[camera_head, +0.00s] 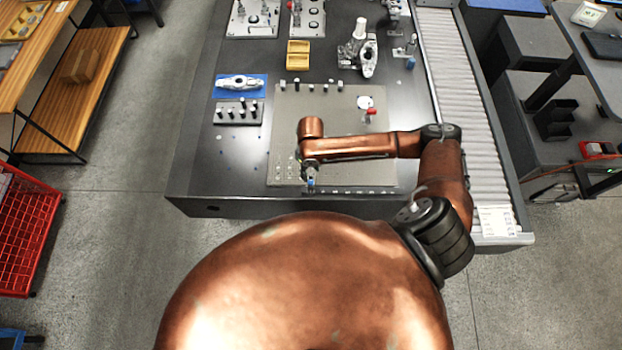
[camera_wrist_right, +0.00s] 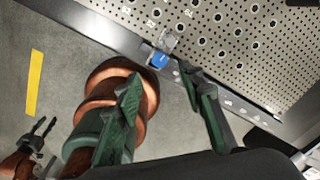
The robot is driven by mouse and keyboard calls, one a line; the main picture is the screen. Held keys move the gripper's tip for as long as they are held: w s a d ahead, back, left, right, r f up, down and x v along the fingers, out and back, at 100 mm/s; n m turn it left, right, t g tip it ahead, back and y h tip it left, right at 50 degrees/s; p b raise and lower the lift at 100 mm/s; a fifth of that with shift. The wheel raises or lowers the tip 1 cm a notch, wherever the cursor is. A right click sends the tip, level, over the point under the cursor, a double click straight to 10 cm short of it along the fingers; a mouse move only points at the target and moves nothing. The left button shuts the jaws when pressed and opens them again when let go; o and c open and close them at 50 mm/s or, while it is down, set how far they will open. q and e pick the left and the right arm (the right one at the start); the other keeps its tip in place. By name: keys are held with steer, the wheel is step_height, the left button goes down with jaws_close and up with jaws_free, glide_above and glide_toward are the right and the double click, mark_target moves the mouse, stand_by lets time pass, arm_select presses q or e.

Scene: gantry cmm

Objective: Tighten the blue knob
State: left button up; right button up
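The blue knob (camera_wrist_right: 159,60) sits on a small clear-grey fitting (camera_wrist_right: 168,41) at the front edge of the perforated plate (camera_wrist_right: 235,35) in the right wrist view. In the head view the knob (camera_head: 311,183) is a tiny blue spot at the plate's front edge. My right gripper (camera_wrist_right: 160,74) is open, with its two green fingers parted and the knob seen beyond and between their tips. It looks empty; I cannot tell whether it touches the knob. My left gripper (camera_wrist_right: 44,127) hangs low at the left of the wrist view, fingers apart and empty.
The plate (camera_head: 340,110) lies on a dark table with several small posts and a red-handled clamp (camera_head: 369,113). Another blue-ended fixture (camera_head: 410,63) stands at the back right. A roller conveyor (camera_head: 455,80) runs along the right.

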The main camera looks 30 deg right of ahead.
mark_target(311, 182)
step_height(311, 182, down, 8)
steer(key=shift+r, duration=0.25)
steer(key=shift+c, duration=0.3)
jaws_close()
